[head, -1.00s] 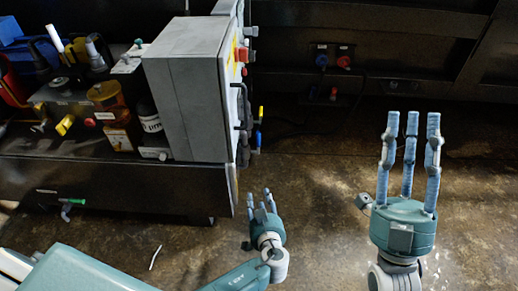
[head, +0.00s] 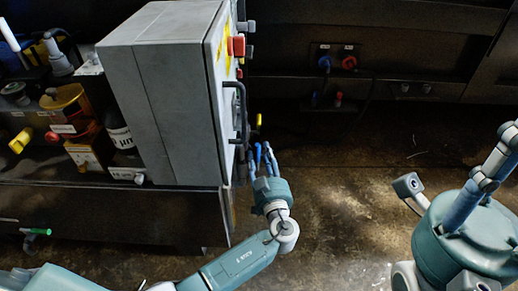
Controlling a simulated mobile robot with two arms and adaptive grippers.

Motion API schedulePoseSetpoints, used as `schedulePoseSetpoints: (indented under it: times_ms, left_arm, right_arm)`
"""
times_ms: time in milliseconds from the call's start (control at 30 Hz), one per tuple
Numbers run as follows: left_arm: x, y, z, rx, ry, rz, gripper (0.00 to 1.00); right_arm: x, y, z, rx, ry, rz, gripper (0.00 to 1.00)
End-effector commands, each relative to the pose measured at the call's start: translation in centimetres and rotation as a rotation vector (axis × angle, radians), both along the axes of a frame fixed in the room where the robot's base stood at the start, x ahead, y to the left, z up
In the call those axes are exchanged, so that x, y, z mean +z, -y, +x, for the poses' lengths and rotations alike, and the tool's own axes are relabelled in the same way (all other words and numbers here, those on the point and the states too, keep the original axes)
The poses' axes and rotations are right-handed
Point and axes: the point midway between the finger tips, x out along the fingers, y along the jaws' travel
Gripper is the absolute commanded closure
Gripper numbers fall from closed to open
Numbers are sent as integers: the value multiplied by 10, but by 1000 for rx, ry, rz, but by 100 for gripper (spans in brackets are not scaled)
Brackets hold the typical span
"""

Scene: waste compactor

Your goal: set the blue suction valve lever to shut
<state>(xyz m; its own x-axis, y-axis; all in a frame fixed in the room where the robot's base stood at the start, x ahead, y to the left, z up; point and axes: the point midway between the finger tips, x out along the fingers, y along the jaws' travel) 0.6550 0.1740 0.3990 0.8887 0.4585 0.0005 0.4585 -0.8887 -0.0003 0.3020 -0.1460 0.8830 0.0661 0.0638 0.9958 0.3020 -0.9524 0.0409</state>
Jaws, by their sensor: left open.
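A grey control box (head: 165,95) stands on the bench at the left, with a row of controls on its right side. A small blue lever (head: 258,154) is on that side, low down below a yellow one (head: 259,120), and is partly hidden by my fingers. How far it is turned cannot be made out. My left gripper (head: 262,158) is open, with its fingers pointing up at the lever; whether they touch it cannot be told. My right gripper (head: 488,175) is at the right edge, far from the box, partly cut off by the frame.
A red knob (head: 237,46) and a black handle (head: 240,115) stick out of the box side above the lever. Bottles and jars (head: 75,110) crowd the bench at left. A wall panel with blue and red connectors (head: 335,60) is behind. Floor between my grippers is clear.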

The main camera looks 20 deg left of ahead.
Motion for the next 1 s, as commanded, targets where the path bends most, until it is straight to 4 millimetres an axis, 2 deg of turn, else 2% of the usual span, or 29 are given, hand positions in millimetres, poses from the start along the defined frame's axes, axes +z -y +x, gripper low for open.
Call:
schedulePoseSetpoints:
  times_ms: [100,233,400,633,667,833,1000]
  left_arm:
    - [-1,-11,19,2,1,2,60]
    - [-1,-17,32,1,0,1,60]
    - [-1,-21,39,0,0,0,60]
    - [0,-21,39,0,-1,0,60]
    - [0,-21,39,0,-1,0,64]
    - [0,-21,39,1,-1,0,98]
    - [0,-21,39,1,-1,0,100]
  right_arm:
    - [1,-1,-1,-1,16,-1,64]
    - [3,-1,-2,-2,29,-3,64]
    - [5,-2,-1,-2,33,-5,64]
    - [5,-2,-1,-2,30,-5,64]
    - [5,-2,-1,-2,30,-5,64]
    - [5,-2,-1,-2,31,-4,64]
    - [5,-2,-1,-2,32,-4,64]
